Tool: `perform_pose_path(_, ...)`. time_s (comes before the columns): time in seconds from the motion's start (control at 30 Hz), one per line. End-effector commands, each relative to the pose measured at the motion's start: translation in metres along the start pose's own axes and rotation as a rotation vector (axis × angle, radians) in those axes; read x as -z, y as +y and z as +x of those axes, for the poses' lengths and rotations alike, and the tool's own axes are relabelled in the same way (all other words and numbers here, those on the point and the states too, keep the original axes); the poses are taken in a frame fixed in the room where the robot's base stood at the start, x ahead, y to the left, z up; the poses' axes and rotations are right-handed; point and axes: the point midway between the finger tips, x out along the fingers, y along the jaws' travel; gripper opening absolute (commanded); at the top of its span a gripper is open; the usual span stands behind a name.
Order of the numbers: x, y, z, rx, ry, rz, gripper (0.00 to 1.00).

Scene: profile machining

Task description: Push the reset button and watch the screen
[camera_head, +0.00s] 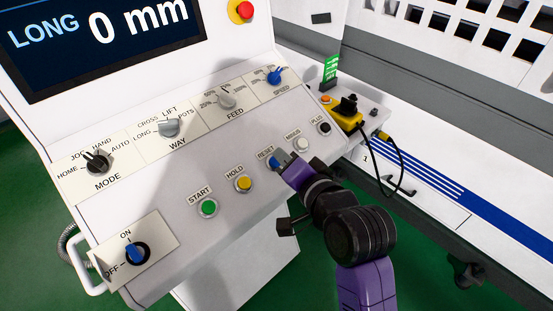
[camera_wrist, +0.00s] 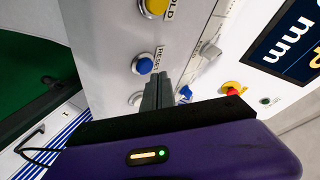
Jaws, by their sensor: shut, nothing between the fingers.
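The blue reset button (camera_head: 273,162) is on the sloped control panel under the label RESET, partly covered by my gripper in the head view. In the wrist view the button (camera_wrist: 144,65) shows clear, with its label beside it. My gripper (camera_head: 283,160) is shut and empty, its tips close beside the button. In the wrist view the shut fingertips (camera_wrist: 160,77) are just right of and below the button; I cannot tell whether they touch it. The screen (camera_head: 100,68) reads "LONG 0 mm"; part of it shows in the wrist view (camera_wrist: 287,42).
A yellow hold button (camera_head: 243,183) and a green start button (camera_head: 208,207) are left of reset; minus (camera_head: 302,144) and plus (camera_head: 324,128) buttons are right. A red emergency stop (camera_head: 242,10) is above. A yellow-black cabled device (camera_head: 346,115) stands at right.

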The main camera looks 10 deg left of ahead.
Motion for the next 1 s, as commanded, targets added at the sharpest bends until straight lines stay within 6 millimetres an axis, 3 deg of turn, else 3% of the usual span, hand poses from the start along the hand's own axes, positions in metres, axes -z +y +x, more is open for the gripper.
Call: perform_pose_path(1.0,-0.0045,0.0047,0.0063,-0.001,0.000,0.000,0.00)
